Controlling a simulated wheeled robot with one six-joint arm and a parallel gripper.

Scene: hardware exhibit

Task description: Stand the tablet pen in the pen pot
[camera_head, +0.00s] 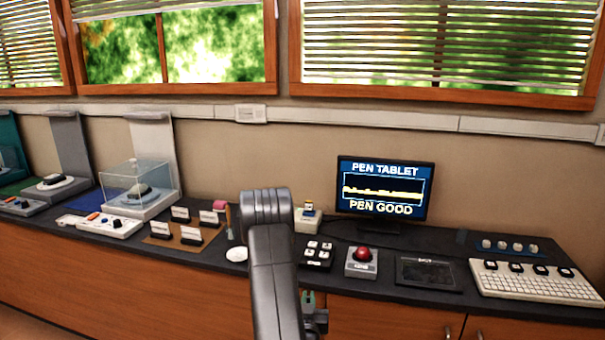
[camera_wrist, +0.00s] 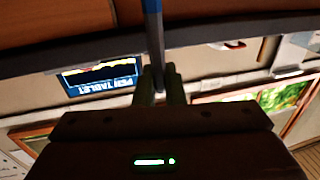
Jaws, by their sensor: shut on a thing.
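My gripper (camera_wrist: 160,78) is shut on a slim blue-grey shaft, the tablet pen (camera_wrist: 153,28), in the wrist view. The pen runs from between the fingers up past the top edge, so its far end is out of frame. In the camera_head view my arm stands in front of the counter, and only part of my gripper (camera_head: 312,312) shows low beside it, below the counter's front edge. The pen cannot be made out clearly there. I cannot pick out the pen pot for sure; my arm hides part of the counter.
The dark counter (camera_head: 340,281) holds a monitor (camera_head: 383,189) reading "PEN GOOD", a black tablet (camera_head: 428,273), a red button box (camera_head: 361,262), a black keypad (camera_head: 317,254) and a white keyboard (camera_head: 537,283). Left are small signs (camera_head: 191,236), a white disc (camera_head: 237,254) and a glass case (camera_head: 137,186).

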